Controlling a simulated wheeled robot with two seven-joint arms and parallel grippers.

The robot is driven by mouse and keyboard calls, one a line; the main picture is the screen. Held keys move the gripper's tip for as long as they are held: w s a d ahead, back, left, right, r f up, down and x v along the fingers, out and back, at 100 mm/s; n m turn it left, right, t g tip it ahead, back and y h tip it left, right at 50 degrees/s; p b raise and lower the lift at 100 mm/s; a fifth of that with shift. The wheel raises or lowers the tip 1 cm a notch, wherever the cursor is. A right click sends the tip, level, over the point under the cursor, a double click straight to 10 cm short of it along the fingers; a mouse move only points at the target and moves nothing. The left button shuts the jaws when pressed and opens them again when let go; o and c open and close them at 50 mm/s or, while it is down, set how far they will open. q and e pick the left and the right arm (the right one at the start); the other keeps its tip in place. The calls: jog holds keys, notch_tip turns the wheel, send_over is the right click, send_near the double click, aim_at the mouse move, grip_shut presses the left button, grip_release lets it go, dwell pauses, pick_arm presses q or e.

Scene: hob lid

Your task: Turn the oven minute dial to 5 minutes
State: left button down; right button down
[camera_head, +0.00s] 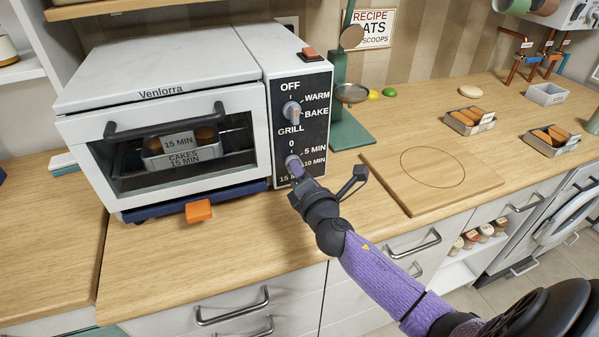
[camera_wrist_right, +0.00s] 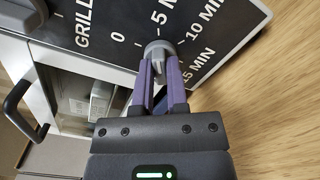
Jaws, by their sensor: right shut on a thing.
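The minute dial (camera_head: 292,161) is a grey knob low on the black control panel (camera_head: 316,128) of the oven (camera_head: 165,70). Its scale reads 0, 5 MIN, 10 MIN and 15 MIN. My right gripper (camera_head: 297,173) reaches it from the front and is shut on it. In the right wrist view, the purple fingers (camera_wrist_right: 160,78) close on the two sides of the dial's grip (camera_wrist_right: 158,50). The fingers partly cover the dial, and I cannot tell exactly which mark it points to. My left gripper is not in view.
A mode dial (camera_head: 292,112) sits above, and a red button (camera_head: 311,54) is on top. The oven door is shut on a tin labelled CAKES (camera_head: 181,158). A green stand (camera_head: 340,105) and wooden board (camera_head: 415,178) are to the right.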

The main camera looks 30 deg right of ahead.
jog(key=shift+m, duration=0.4)
jog(key=c, duration=0.6)
grip_release()
jog(key=shift+c, duration=0.2)
jog(key=shift+s, duration=0.1)
jog(key=v, duration=0.9)
jog(key=shift+s+a, duration=0.15)
jog(key=shift+s, duration=0.2)
